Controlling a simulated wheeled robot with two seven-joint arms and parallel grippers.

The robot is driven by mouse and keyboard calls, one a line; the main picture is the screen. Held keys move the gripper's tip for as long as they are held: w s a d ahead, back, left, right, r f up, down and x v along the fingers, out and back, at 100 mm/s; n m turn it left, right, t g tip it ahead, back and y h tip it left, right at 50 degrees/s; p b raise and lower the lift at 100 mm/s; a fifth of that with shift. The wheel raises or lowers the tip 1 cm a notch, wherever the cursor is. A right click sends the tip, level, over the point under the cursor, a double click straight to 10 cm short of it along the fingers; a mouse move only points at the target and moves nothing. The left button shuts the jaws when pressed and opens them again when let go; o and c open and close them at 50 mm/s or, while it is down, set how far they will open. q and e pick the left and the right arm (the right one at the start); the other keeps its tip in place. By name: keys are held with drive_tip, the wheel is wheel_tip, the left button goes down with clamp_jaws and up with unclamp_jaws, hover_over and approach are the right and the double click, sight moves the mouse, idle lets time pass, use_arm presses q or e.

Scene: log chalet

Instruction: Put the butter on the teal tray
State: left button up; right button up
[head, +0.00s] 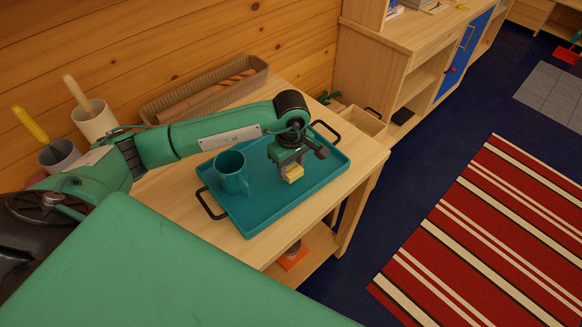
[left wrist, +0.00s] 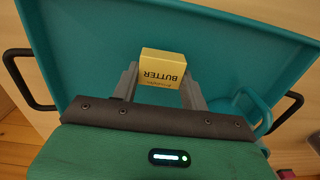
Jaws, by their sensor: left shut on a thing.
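The butter (head: 293,173) is a small yellow block between the fingers of my left gripper (head: 290,165). In the left wrist view the butter (left wrist: 162,70) shows the word BUTTER, and the left gripper (left wrist: 160,88) is shut on it. The teal tray (head: 268,214) lies on the wooden table with black handles at its ends. The butter is over the right part of the tray; I cannot tell whether it touches the tray floor. The tray (left wrist: 100,40) fills much of the left wrist view. My right gripper is not in view.
A teal mug (head: 231,172) stands on the left part of the tray, left of the gripper. A wicker basket (head: 205,90) and pots (head: 95,121) holding utensils stand along the log wall. The tray's front right area is clear.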

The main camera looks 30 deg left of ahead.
use_arm(q)
drive_tip(key=shift+f, duration=0.9)
drive_tip(key=shift+f, duration=0.2)
drive_tip(key=o, duration=1)
drive_tip(key=shift+r, duration=0.1)
drive_tip(key=shift+c, duration=0.2)
